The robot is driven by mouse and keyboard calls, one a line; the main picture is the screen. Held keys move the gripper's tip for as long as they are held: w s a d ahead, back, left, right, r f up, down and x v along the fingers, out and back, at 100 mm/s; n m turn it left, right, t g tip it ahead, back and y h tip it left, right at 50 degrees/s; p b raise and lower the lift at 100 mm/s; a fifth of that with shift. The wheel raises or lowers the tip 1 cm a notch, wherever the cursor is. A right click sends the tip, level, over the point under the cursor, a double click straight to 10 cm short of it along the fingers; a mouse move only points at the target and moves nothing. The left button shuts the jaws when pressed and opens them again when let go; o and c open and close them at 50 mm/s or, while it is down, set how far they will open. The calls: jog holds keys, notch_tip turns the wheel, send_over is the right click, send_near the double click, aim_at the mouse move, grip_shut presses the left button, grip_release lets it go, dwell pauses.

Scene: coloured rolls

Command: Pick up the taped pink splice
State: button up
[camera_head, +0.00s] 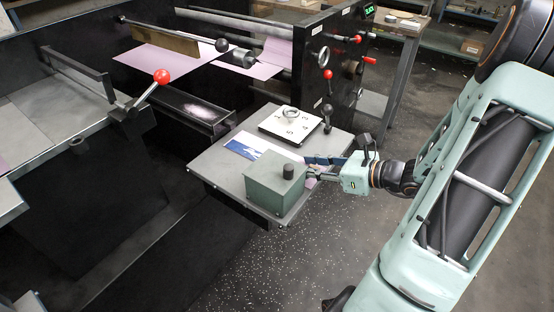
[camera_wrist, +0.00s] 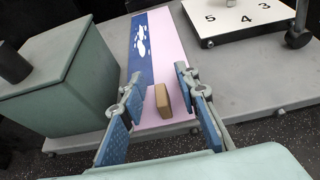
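A flat pink strip (camera_wrist: 168,45) with a blue, white-patterned band (camera_wrist: 143,48) along its left side lies on the grey table. A small tan block (camera_wrist: 163,101) stands on its near pink part; I cannot tell if it is tape. In the head view the strip's blue band (camera_head: 243,148) shows, while the green box hides part of the strip. My gripper (camera_wrist: 158,76) is open above the strip's near end, its blue-padded fingers on either side of the tan block with gaps. In the head view my gripper (camera_head: 312,168) is right of the green box.
A green box with a dark knob (camera_head: 275,184) stands close to the left of my gripper. A white numbered plate (camera_head: 290,124) with a ring sits behind, on the table (camera_head: 212,160). A black machine with pink sheeting (camera_head: 266,60) stands at the back.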

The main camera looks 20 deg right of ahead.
grip_shut()
jog(key=shift+r, duration=0.15)
